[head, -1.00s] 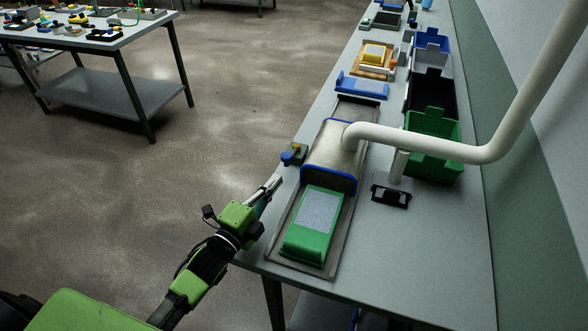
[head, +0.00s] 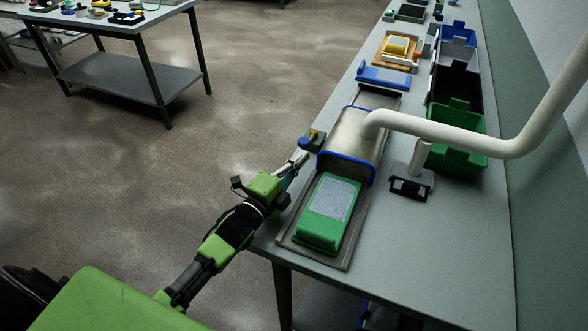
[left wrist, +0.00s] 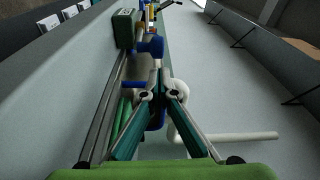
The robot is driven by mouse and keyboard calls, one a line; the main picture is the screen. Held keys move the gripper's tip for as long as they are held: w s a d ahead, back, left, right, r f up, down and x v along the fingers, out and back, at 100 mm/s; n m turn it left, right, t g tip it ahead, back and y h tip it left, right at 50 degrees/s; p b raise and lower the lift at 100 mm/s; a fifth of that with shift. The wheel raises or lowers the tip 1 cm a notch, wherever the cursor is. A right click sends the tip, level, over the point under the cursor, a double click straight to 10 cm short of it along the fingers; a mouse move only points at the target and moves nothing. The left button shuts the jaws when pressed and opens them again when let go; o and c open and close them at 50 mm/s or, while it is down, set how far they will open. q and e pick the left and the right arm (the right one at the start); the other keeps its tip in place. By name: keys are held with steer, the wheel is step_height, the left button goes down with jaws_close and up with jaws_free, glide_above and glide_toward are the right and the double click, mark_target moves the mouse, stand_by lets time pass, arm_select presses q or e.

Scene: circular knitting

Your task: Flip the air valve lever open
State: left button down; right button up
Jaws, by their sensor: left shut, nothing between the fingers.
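The air valve is a small block (head: 318,137) with a blue lever end (head: 305,143), on the left edge of the long bench beside the metal tunnel. My left gripper (head: 301,157) is shut and empty, its tips close below the blue part. In the left wrist view the shut fingers (left wrist: 159,70) point at a blue part (left wrist: 151,46), which seems to be the lever, beside a green block (left wrist: 124,27). I cannot tell whether the tips touch it. My right gripper is not in view.
The metal tunnel (head: 352,136) with blue rims stands right of the valve, with a white pipe (head: 450,140) leaving it. A green piece with a grey panel (head: 333,204) lies on the tray in front. A green bin (head: 462,127) stands behind.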

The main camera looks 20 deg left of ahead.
arm_select(q)
steer(key=b+x, duration=0.1)
steer(key=x, duration=0.3)
steer(key=shift+f, duration=0.1)
steer(key=shift+w+d+b, duration=0.1)
steer(key=shift+w+b, duration=0.2)
steer(key=shift+w, duration=0.15)
steer(key=shift+s, duration=0.1)
